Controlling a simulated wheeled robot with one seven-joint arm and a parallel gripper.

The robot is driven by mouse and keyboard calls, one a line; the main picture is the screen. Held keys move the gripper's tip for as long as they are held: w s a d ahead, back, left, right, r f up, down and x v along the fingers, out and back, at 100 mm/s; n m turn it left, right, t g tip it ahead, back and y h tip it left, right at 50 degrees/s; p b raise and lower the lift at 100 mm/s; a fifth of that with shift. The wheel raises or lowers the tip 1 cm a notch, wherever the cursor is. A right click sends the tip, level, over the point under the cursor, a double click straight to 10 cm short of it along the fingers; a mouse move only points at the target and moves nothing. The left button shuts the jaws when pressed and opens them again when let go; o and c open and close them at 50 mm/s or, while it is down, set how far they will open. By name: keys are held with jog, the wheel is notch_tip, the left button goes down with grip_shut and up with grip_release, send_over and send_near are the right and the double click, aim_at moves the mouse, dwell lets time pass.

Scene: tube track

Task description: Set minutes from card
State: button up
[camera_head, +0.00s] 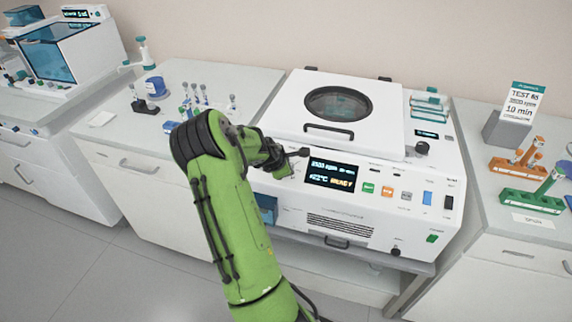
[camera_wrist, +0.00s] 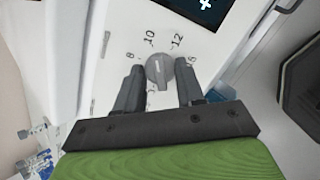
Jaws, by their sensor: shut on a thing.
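The white centrifuge (camera_head: 385,210) has a closed lid (camera_head: 325,117) with a round window. Its front panel carries a display (camera_head: 330,177) with lit text, too small to read surely. In the wrist view a grey dial knob (camera_wrist: 160,68) sits on the panel, ringed by printed numbers including 8, 10 and 12. My gripper (camera_wrist: 159,70) has one finger on each side of the knob and is shut on it; which number the knob points to is unclear. In the head view my gripper (camera_head: 293,158) is left of the display and hides the knob. The card (camera_head: 520,101) reads "10 min".
Green, orange and grey buttons (camera_head: 387,192) and a blue switch (camera_head: 427,198) lie right of the display. Orange and green tube racks (camera_head: 530,201) stand on the right bench. Several small tubes (camera_head: 195,95) and a blue-topped jar (camera_head: 155,86) stand on the left bench.

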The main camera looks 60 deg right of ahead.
jog(key=shift+n, duration=0.6)
jog(key=o, duration=1)
jog(key=shift+o, duration=0.2)
jog(key=p+v, duration=0.3)
jog(key=v, duration=1.2)
jog(key=shift+a+r, duration=0.2)
jog(key=shift+a, duration=0.2)
